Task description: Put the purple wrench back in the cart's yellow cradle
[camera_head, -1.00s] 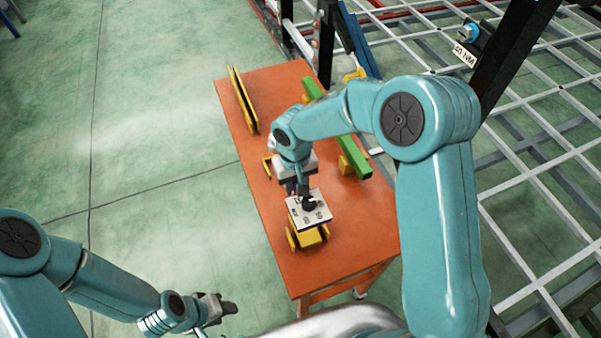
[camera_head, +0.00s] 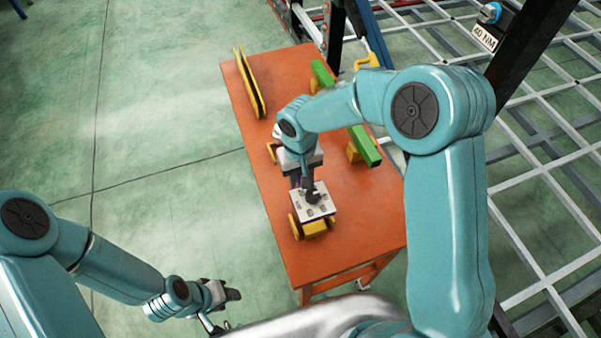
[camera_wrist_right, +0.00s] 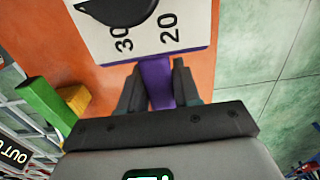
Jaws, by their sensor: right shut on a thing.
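The purple wrench shows in the right wrist view as a purple bar (camera_wrist_right: 157,82) between the fingers of my right gripper (camera_wrist_right: 158,88). The gripper is shut on it. Beyond the bar is a purple-edged white dial plate (camera_wrist_right: 145,35) with numbers and a black pointer; its joint to the bar is unclear. In the head view, my right gripper (camera_head: 308,190) points down behind this plate (camera_head: 316,207). The plate is over or against the yellow cradle (camera_head: 313,229) near the cart's front end; contact is unclear. My left gripper (camera_head: 226,293) is off the cart, its finger gap unclear.
The orange cart top (camera_head: 355,225) has bare room right of the cradle. A yellow rail pair (camera_head: 249,84) stands at its far left and a green bar (camera_head: 364,146) on yellow blocks along its right. The grey trailer grid (camera_head: 545,170) lies to the right.

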